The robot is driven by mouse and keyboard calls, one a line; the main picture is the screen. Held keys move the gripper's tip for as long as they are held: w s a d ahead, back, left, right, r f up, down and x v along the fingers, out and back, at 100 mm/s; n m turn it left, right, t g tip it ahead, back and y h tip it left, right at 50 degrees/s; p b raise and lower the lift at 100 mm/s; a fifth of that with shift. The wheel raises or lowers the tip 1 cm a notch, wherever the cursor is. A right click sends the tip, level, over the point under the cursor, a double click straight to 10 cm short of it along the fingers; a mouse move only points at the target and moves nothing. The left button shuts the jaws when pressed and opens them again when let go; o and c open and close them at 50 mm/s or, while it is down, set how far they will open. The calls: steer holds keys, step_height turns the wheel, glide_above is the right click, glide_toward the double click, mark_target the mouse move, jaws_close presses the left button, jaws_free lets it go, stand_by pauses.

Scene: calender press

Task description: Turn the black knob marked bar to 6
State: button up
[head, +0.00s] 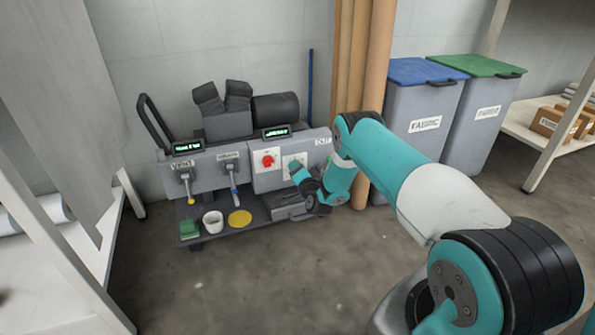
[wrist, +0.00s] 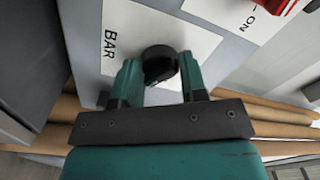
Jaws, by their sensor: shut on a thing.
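The black knob (wrist: 160,66) sits on a white plate (wrist: 116,22) marked BAR in the wrist view. My gripper (wrist: 160,75) is shut on the knob, with a teal finger on either side of it. The knob's pointer and any scale numbers cannot be made out. In the head view my gripper (head: 303,178) is at the right part of the press's front panel, in front of the BAR plate (head: 294,162). The knob is hidden there behind my gripper.
A red switch (head: 268,160) is just left of the plate. Two levers (head: 186,184) (head: 232,180) are farther left. A shelf below holds a white cup (head: 213,222), a green block and a yellow disc. Brown rolls (head: 378,60) and lidded bins (head: 422,110) stand to the right.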

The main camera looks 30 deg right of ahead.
stand_by(0.3)
steer(key=o, duration=0.9)
steer(key=p+v, duration=1.7)
steer(key=p, duration=0.2)
steer(key=shift+s+p, duration=0.2)
steer(key=shift+p, duration=0.1)
